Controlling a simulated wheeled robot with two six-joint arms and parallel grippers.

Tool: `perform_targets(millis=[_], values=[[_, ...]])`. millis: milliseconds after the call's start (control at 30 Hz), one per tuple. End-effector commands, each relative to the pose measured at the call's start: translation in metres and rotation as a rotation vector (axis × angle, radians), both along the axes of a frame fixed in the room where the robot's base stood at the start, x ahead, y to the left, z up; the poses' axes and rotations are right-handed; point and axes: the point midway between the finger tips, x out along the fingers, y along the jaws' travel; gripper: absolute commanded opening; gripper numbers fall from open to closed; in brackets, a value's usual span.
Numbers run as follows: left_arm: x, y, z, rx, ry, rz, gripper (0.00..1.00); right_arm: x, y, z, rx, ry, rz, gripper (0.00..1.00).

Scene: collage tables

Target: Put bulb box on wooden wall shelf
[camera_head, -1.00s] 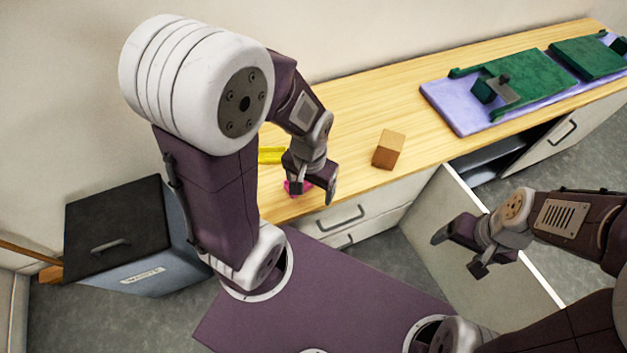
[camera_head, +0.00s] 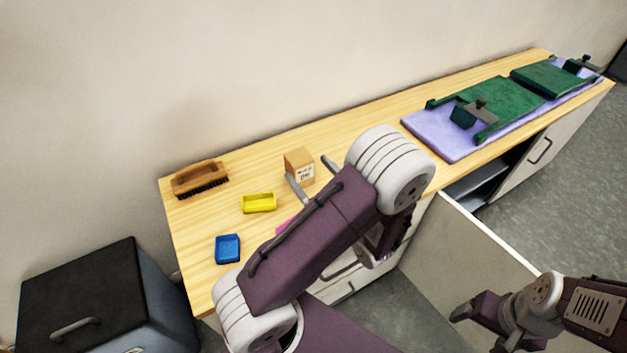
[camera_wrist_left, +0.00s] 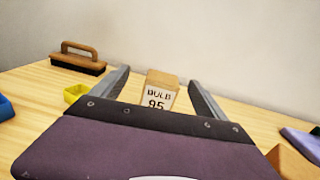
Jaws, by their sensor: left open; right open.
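The bulb box (camera_head: 299,166) is a small light-brown carton standing upright on the wooden-topped counter, with a printed label on its front. In the left wrist view the box (camera_wrist_left: 160,90) reads "BULB 95" and shows between the two fingers. My left gripper (camera_head: 311,174) is open at the box, its fingers pointing toward it; I cannot tell whether they touch it. My right gripper (camera_head: 482,325) is open and empty, low at the right in front of the open cabinet door. No wooden wall shelf shows in these frames.
The counter (camera_head: 235,170) holds a brush (camera_head: 200,178), a yellow tray (camera_head: 259,203), a blue tray (camera_head: 228,248) and a purple mat (camera_head: 425,130) with green pieces. A plain brown block (camera_wrist_left: 290,163) sits near my left gripper. A cabinet door (camera_head: 470,245) stands open. A black-lidded bin (camera_head: 85,285) stands left.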

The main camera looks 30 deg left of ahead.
Motion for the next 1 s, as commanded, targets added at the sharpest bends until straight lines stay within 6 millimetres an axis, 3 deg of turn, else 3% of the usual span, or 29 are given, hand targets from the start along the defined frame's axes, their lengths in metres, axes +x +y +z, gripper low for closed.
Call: perform_targets(millis=[33,67,200,400,633,833,1000], values=[[0.0,-0.008,-0.017,0.015,0.03,-0.026,0.85,0.0,0.0,-0.009,0.0,-0.001,0.0,0.8],[0.001,-0.012,-0.022,0.02,0.04,-0.039,0.85,0.0,0.0,-0.011,0.0,-0.001,0.0,0.8],[0.002,-0.016,-0.022,0.02,0.044,-0.054,0.85,0.001,0.0,-0.01,0.0,-0.001,0.0,0.8],[0.015,0.011,-0.023,0.018,0.042,-0.047,0.85,0.0,0.0,-0.018,0.0,-0.001,0.0,0.8],[0.021,0.022,-0.021,0.018,0.041,-0.048,0.85,0.0,0.0,-0.02,0.0,-0.001,0.0,0.8],[0.037,0.054,-0.019,0.017,0.04,-0.044,0.85,0.0,0.0,-0.03,0.0,-0.001,0.0,0.8],[0.044,0.065,-0.018,0.018,0.042,-0.048,0.85,0.0,0.0,-0.031,0.0,-0.001,0.0,0.8]])
